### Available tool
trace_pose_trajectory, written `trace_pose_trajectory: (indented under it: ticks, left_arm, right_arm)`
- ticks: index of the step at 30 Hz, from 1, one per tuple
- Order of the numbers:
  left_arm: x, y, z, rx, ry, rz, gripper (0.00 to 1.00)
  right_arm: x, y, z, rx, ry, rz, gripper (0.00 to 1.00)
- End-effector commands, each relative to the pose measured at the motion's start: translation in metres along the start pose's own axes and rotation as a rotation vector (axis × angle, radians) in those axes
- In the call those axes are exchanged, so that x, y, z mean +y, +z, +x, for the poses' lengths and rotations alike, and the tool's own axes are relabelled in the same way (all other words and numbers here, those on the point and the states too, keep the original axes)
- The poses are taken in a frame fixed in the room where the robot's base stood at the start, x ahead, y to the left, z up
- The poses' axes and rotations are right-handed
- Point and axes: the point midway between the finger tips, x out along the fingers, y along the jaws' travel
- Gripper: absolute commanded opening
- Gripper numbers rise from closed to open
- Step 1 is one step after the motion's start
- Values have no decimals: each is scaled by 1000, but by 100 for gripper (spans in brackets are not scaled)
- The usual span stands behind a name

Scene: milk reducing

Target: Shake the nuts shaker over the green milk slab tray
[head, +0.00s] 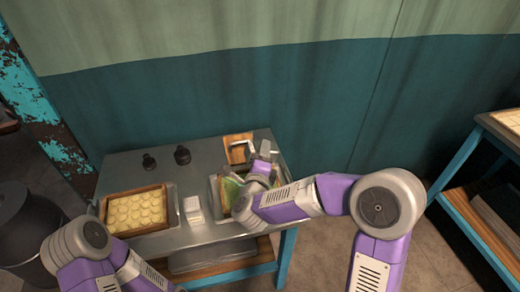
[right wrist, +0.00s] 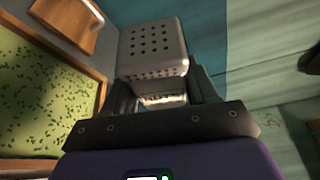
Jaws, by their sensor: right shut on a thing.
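My right gripper (head: 261,165) is shut on the nuts shaker. In the right wrist view the shaker (right wrist: 153,45) is a pale box with rows of holes in its faces, held between the two fingers (right wrist: 163,88). The green milk slab (right wrist: 40,90) lies in a wood-framed tray (right wrist: 60,50), with dark green bits scattered over it. In the head view the slab (head: 230,190) is partly hidden by my right gripper and forearm, and the shaker is above or beside its far right side. My left arm enters at the lower left; its gripper is out of frame.
A wooden tray of round pale pieces (head: 137,210) is at the table's left. A small white container (head: 193,209) stands between the trays. Two dark knobbed items (head: 182,155) are at the back. A wooden piece with a pale handle (head: 238,150) lies behind the green tray.

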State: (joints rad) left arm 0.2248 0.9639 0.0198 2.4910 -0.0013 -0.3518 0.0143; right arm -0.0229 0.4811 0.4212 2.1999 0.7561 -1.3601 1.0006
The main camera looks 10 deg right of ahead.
Motion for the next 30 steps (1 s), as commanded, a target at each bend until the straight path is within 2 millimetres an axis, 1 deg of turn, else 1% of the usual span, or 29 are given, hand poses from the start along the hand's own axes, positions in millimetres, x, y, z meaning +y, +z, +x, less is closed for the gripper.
trace_pose_trajectory:
  ticks: [1,11,18,24,30]
  left_arm:
    - [5,0,-13,0,0,0,43]
    - [21,2,-56,0,0,0,43]
    - [32,4,-86,0,0,0,43]
    - [38,4,-103,0,0,0,43]
    - [41,5,-110,0,0,0,43]
  right_arm:
    - [-8,0,0,4,24,55,22]
    - [-21,-6,2,6,187,451,22]
    - [-30,-11,4,8,321,772,22]
    - [-36,-14,6,8,419,1013,22]
    - [-38,-14,6,4,482,1162,22]
